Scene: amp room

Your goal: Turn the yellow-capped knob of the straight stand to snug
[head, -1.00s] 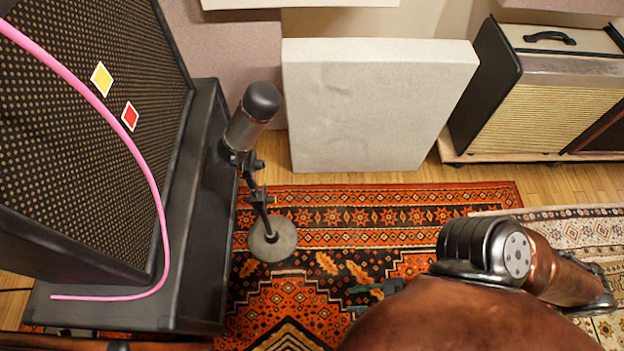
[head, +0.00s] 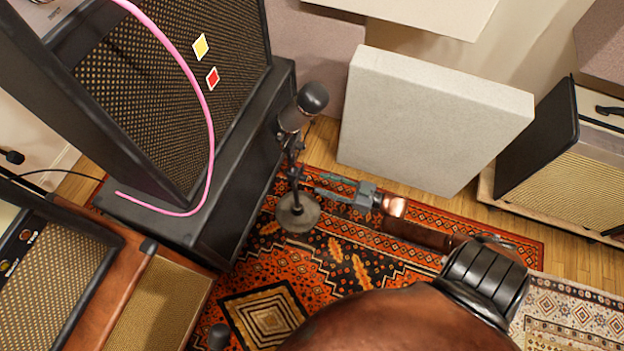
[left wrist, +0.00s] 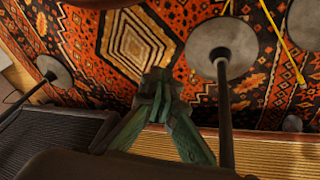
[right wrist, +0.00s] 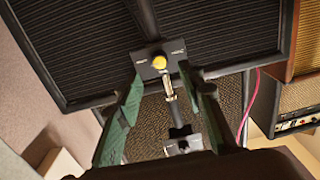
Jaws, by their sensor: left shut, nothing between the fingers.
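The straight stand (head: 292,170) rises from a round grey base (head: 298,212) on the rug and carries a microphone (head: 303,105). In the right wrist view, the yellow-capped knob (right wrist: 159,62) sits on a dark block of the stand. My right gripper (right wrist: 163,77) is open, with one finger on either side of the knob's line of sight; I cannot tell whether either touches it. In the head view the right gripper (head: 320,186) is beside the stand's pole, on its right. My left gripper (left wrist: 158,75) is shut and empty, above the rug in the left wrist view.
A large speaker cabinet (head: 170,90) with a pink cable (head: 200,85) stands close left of the stand. A pale panel (head: 430,120) is behind it. Another round stand base (left wrist: 222,48) and its pole show in the left wrist view. Patterned rug (head: 345,260) lies open in front.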

